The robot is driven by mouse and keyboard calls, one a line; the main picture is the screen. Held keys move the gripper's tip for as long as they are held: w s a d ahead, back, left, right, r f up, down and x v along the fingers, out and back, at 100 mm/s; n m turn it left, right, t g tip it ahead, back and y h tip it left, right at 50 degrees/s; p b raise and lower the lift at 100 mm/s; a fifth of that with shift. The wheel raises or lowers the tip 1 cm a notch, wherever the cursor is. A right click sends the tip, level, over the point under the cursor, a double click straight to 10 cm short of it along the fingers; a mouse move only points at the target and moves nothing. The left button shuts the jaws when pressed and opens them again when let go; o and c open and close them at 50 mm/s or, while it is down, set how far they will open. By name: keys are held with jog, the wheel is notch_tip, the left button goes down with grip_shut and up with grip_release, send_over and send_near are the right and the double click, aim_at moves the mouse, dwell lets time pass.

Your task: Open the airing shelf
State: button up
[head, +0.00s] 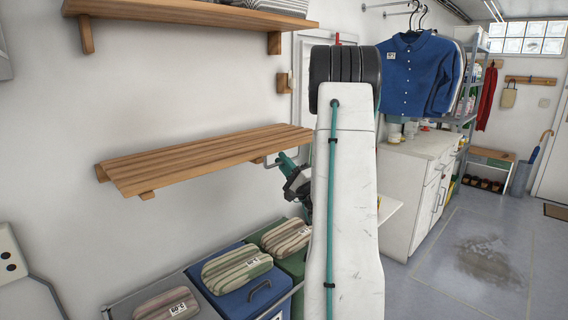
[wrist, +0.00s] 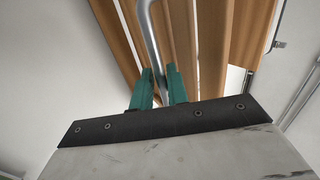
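The airing shelf (head: 205,158) is a slatted wooden panel on the left wall, standing out from it roughly level. Its slats fill the upper part of the wrist view (wrist: 180,40). A bent grey metal handle (wrist: 149,30) comes down in front of the slats. It also shows at the shelf's right end in the head view (head: 271,163). My gripper (wrist: 161,82) has its green fingers close on both sides of the handle's bar. In the head view my gripper (head: 288,168) is at the handle, partly hidden behind my arm.
A fixed wooden shelf (head: 190,14) with folded cloth is above. Below stand bins, one blue (head: 240,290), with striped bundles (head: 236,268) on them. A white cabinet (head: 405,190) and a hanging blue shirt (head: 420,75) are to the right. The floor (head: 450,290) there is clear.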

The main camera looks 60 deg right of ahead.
jog(key=v, duration=0.8)
jog(key=shift+r, duration=0.1)
dwell(0.5)
